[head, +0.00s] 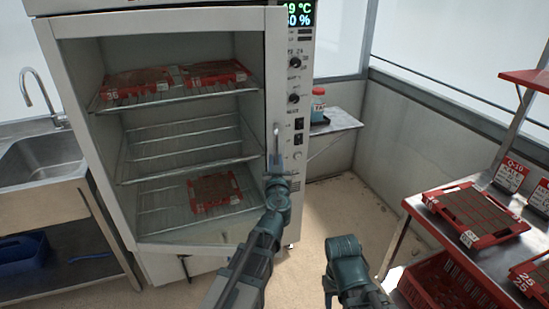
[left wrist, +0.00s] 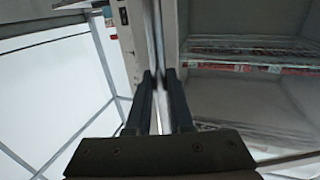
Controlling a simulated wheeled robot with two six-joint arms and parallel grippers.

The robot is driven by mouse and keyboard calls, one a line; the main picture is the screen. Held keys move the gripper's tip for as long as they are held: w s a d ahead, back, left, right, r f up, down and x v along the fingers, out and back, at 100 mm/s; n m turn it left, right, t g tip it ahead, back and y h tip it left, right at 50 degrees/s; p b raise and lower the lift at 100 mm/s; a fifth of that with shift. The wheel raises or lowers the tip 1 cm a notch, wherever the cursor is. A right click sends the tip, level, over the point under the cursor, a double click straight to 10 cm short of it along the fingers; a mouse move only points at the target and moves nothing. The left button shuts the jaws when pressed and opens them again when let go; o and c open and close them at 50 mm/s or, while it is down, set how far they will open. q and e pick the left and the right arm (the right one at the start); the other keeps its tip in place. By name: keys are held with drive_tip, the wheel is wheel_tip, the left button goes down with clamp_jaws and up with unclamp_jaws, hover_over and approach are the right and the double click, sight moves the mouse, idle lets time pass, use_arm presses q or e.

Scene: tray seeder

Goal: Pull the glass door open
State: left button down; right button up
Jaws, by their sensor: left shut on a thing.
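The glass door (head: 274,75) is a pale frame around a clear pane on the front of a white cabinet. It lies at or close to the cabinet front; I cannot tell whether there is a narrow gap. A slim upright handle (head: 277,140) is on the door's right side. My left gripper (head: 279,172) is shut on the handle's lower part, and its fingers hide that stretch. In the left wrist view, the fingers (left wrist: 162,85) close around the thin upright bar. My right arm shows at the lower middle in the head view, but its fingertips do not.
Red trays (head: 137,84) lie on wire shelves behind the glass. A sink (head: 40,158) is at left. A rack with red trays (head: 475,213) is at right. Floor between is clear.

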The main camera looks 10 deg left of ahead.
use_arm(q)
drive_tip(key=shift+s, duration=0.6)
drive_tip(key=shift+w, duration=0.1)
drive_tip(key=c, duration=0.8)
unclamp_jaws()
